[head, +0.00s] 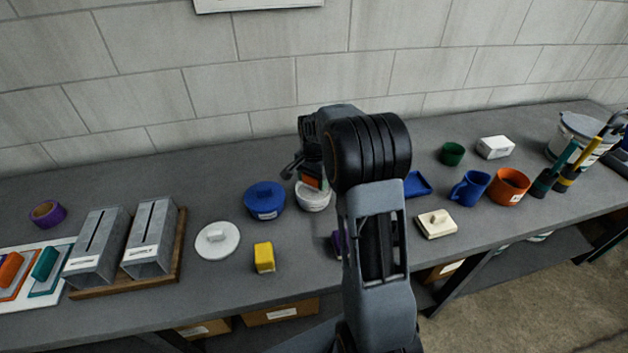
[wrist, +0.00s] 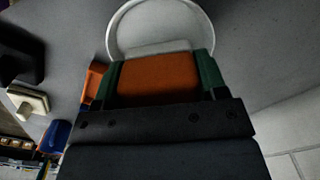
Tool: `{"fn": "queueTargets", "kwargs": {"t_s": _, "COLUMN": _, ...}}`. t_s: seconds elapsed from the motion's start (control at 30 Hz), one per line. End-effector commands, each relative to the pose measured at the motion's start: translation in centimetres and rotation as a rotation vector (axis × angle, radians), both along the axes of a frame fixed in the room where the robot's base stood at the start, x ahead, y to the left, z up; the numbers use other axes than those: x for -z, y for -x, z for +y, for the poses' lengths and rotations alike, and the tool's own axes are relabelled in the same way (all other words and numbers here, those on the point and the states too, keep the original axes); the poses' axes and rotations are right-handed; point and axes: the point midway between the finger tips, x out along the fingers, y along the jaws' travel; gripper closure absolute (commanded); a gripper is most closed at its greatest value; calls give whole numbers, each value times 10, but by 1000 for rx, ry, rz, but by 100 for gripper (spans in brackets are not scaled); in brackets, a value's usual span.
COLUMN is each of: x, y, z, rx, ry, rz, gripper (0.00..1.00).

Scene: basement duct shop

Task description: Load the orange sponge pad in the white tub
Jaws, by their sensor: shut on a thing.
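The orange sponge pad (wrist: 155,76) is held between the two green-tipped fingers of my gripper (wrist: 158,72) in the wrist view. A pale strip lies along its far edge. The white tub (wrist: 113,32) is open and round, just beyond the pad. In the head view the tub (head: 313,201) stands on the bench, with the orange pad (head: 312,183) above it or at its rim. My arm hides much of my gripper there. I cannot tell whether the pad is inside the rim.
A white round lid (head: 217,241) and yellow block (head: 264,257) lie nearer the front. A blue tray (head: 418,185), cream block (head: 437,224), blue mug (head: 470,189) and orange pot (head: 509,187) are to the right.

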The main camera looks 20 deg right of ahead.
Motion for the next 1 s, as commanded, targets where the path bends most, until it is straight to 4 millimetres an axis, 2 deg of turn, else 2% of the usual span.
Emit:
{"fn": "queueTargets", "kwargs": {"t_s": 0.03, "x": -9, "y": 0, "z": 0, "rx": 0, "ry": 0, "rz": -1, "gripper": 53}}
{"fn": "queueTargets", "kwargs": {"t_s": 0.5, "x": -46, "y": 0, "z": 0, "rx": 0, "ry": 0, "rz": -1, "gripper": 53}}
{"fn": "queueTargets", "kwargs": {"t_s": 1.0, "x": -47, "y": 0, "z": 0, "rx": 0, "ry": 0, "rz": 0, "gripper": 53}}
